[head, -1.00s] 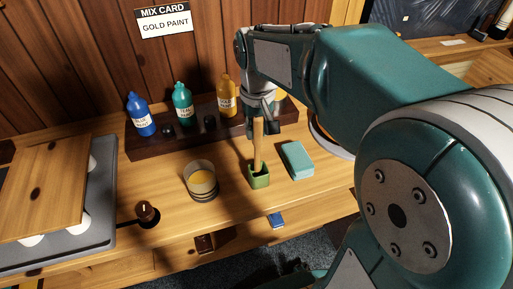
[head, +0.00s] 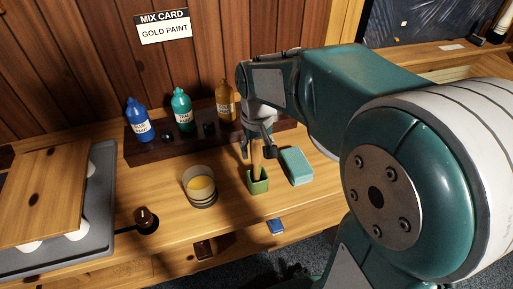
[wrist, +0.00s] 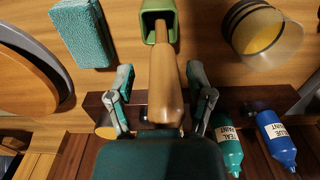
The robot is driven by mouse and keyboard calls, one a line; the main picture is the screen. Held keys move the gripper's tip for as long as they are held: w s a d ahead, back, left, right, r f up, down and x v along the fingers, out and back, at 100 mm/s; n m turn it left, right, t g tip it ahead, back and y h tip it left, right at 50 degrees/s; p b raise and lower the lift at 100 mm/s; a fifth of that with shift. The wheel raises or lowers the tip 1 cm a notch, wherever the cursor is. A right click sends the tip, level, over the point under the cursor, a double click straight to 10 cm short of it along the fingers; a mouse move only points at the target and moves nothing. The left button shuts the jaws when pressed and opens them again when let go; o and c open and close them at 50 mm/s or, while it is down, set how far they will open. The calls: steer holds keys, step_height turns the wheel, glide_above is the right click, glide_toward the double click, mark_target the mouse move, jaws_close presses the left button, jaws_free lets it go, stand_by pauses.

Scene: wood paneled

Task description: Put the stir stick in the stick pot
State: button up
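The wooden stir stick (head: 257,164) stands roughly upright with its lower end in the green stick pot (head: 259,186). In the wrist view the stick (wrist: 165,85) runs from the pot (wrist: 146,27) back toward the camera. My gripper (head: 257,152) is over the pot, around the upper part of the stick. In the wrist view my gripper (wrist: 161,72) is open, with one finger on each side of the stick and a gap on both sides. The stick's top is hidden by the gripper in the head view.
A teal sponge-like block (head: 296,166) lies close right of the pot. A cup of yellow paint (head: 200,187) stands to its left. Blue (head: 139,120), teal (head: 182,110) and gold (head: 226,100) bottles stand on a dark rack behind. A grey tray (head: 103,190) is far left.

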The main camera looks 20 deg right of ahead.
step_height(320, 180, up, 12)
steer(key=shift+r, duration=0.1)
steer(key=shift+s, duration=0.4)
steer(key=s+f+t, duration=0.2)
steer(key=s, duration=0.4)
steer(key=s+f+t, duration=0.3)
steer(key=s, duration=0.4)
steer(key=shift+s+f+t, duration=0.15)
steer(key=shift+f+t, duration=0.15)
stand_by(0.5)
